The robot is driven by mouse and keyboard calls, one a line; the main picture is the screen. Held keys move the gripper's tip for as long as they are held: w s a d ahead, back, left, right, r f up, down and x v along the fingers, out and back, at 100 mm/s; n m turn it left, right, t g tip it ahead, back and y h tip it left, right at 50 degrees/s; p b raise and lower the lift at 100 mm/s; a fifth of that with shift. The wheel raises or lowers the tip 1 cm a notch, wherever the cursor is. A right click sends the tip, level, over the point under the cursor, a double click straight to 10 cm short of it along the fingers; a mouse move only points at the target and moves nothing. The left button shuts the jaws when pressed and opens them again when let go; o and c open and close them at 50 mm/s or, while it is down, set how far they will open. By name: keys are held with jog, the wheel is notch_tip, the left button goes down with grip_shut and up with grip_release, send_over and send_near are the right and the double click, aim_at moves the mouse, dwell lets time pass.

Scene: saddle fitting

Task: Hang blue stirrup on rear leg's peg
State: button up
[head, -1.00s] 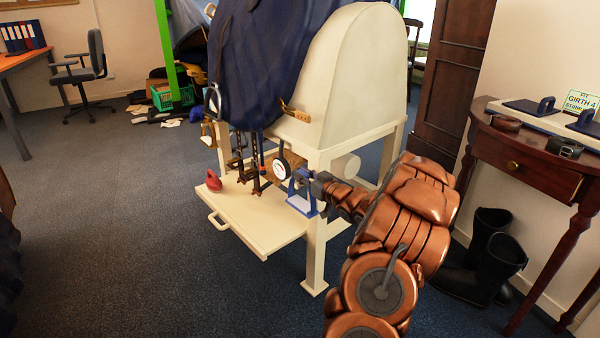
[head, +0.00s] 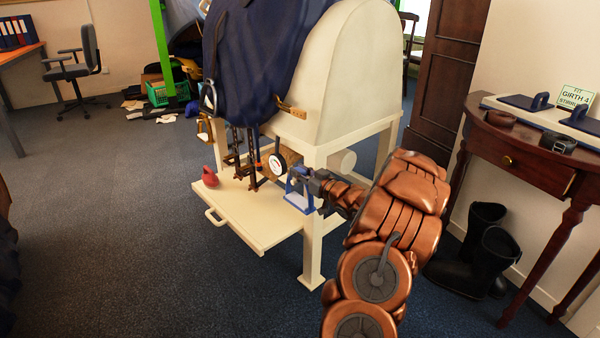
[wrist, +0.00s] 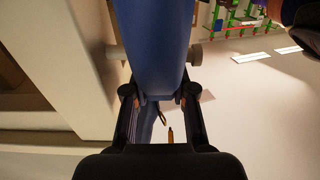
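The blue stirrup (head: 291,201) is beside the near white leg (head: 313,245) of the saddle stand in the head view. My gripper (head: 313,187) is shut on it from the right. In the wrist view, the blue stirrup (wrist: 154,40) fills the space between the fingers of my gripper (wrist: 160,92). A pale peg (wrist: 194,54) runs from the white leg (wrist: 92,60) behind the stirrup, its round end showing on the right. The stirrup hides the peg's middle. I cannot tell whether the stirrup is around the peg or only in front of it.
A low cream board with a handle (head: 240,220) juts from the stand, with a red weight (head: 210,176) on it. A round dial (head: 278,164) is close to the stirrup. A wooden side table (head: 520,160) and black boots (head: 485,250) stand right. Carpet is clear left.

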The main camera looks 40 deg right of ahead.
jog(key=o, duration=0.5)
